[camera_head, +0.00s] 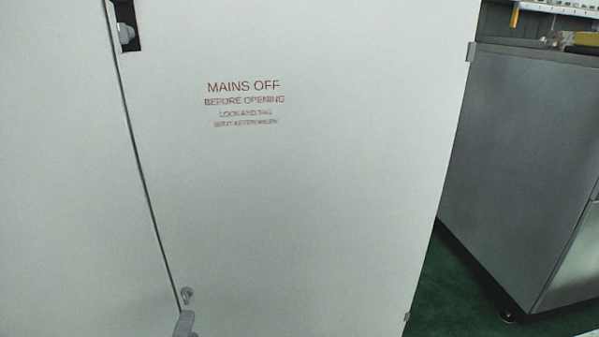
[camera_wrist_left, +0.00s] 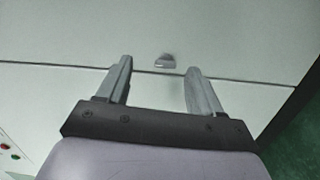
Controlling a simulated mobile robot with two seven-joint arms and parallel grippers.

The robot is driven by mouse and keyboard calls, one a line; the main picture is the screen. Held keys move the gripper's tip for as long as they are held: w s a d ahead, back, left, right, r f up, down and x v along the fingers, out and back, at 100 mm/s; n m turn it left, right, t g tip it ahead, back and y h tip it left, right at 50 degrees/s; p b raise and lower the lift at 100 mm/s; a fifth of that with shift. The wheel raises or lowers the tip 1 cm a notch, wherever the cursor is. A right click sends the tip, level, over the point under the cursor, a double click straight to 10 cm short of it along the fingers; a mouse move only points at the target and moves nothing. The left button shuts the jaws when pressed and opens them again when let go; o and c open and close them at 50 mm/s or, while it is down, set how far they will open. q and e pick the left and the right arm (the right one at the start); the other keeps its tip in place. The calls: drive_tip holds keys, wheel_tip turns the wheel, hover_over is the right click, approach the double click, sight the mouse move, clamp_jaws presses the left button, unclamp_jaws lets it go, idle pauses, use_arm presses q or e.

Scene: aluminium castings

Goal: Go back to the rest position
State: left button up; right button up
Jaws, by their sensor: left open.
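My left gripper (camera_wrist_left: 158,66) is open in the left wrist view, with its two grey fingers apart and nothing between them. A small grey latch (camera_wrist_left: 168,61) on the white cabinet front shows between the fingertips, by a dark seam; I cannot tell how far off it is. In the head view only a grey tip of my left gripper (camera_head: 185,322) shows at the bottom edge, just below the latch (camera_head: 187,295). My right gripper is in neither view.
A white cabinet (camera_head: 300,210) with red "MAINS OFF" lettering fills most of the head view. Another latch (camera_head: 125,34) is at its upper left. A grey metal cabinet (camera_head: 510,160) stands at the right. Green floor (camera_head: 450,285) shows between them.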

use_arm(q)
drive_tip(key=s+d+r+m+g+h, duration=0.25)
drive_tip(key=s+d+m+h, duration=0.5)
drive_tip(key=d+m, duration=0.45)
drive_tip(key=s+m+g, duration=0.4)
drive_tip(key=s+m, duration=0.3)
drive_tip(key=m, duration=0.3)
drive_tip(key=s+a+r+y+p, duration=0.1)
drive_tip(key=a+r+p, duration=0.2)
drive_tip(key=r+p, duration=0.4)
drive_tip(key=s+a+r+n+g+y+p, duration=0.1)
drive_tip(key=a+r+p, duration=0.3)
drive_tip(key=p, duration=1.6)
wheel_tip(320, 180, up, 3)
drive_tip(key=shift+s+f+y, duration=0.1)
drive_tip(key=shift+s+y, duration=0.4)
drive_tip(key=shift+y, duration=0.05)
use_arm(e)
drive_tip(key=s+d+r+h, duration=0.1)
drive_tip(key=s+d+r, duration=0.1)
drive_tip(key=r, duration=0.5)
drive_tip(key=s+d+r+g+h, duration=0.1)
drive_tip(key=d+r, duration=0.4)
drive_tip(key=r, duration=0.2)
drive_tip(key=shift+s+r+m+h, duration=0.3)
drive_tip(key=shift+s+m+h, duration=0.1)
use_arm(q)
drive_tip(key=shift+f, duration=0.1)
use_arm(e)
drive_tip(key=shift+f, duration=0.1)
